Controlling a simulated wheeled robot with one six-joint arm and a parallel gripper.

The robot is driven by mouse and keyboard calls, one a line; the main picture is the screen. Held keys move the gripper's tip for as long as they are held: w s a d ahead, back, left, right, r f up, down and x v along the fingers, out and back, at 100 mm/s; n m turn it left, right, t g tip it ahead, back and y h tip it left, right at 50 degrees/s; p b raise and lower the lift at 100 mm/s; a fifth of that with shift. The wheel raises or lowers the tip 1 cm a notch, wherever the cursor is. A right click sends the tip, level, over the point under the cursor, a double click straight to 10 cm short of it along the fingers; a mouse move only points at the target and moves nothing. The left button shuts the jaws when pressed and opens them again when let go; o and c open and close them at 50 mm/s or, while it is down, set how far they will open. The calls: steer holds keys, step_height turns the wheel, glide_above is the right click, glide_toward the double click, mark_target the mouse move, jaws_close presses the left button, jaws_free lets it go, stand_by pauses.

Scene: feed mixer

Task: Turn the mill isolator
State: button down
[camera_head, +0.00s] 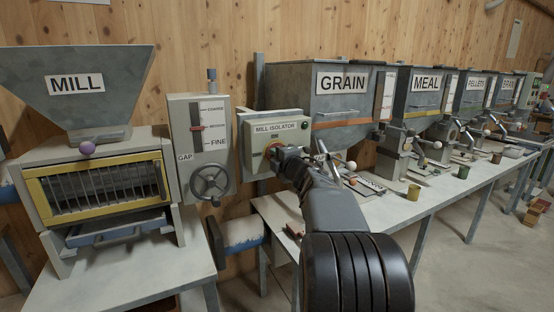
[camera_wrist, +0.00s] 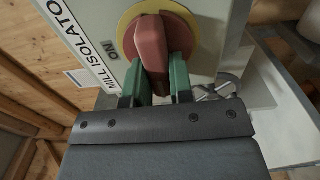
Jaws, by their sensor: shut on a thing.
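The mill isolator (camera_head: 257,143) is a pale box on the wall beside the mill, with its name on a label and a green lamp or button at its upper right. In the wrist view its red rotary knob (camera_wrist: 151,38) sits on a yellow disc (camera_wrist: 190,22), with the word ON printed beside it. My gripper (camera_wrist: 158,82) has its green fingers on both sides of the knob and is shut on it. In the head view my gripper (camera_head: 277,152) is at the front of the box and hides most of the knob.
The mill (camera_head: 100,185) stands at the left, with a gap panel (camera_head: 205,147) and handwheel between it and the isolator. A long table (camera_head: 395,208) with several hoppers, such as the grain hopper (camera_head: 335,105), runs away to the right.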

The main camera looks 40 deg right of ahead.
stand_by(0.4)
steer(key=c, duration=1)
jaws_free()
steer(key=s+a, duration=0.2)
steer(key=s, duration=1.1)
steer(key=shift+s+p, duration=0.35)
steer(key=shift+d, duration=0.1)
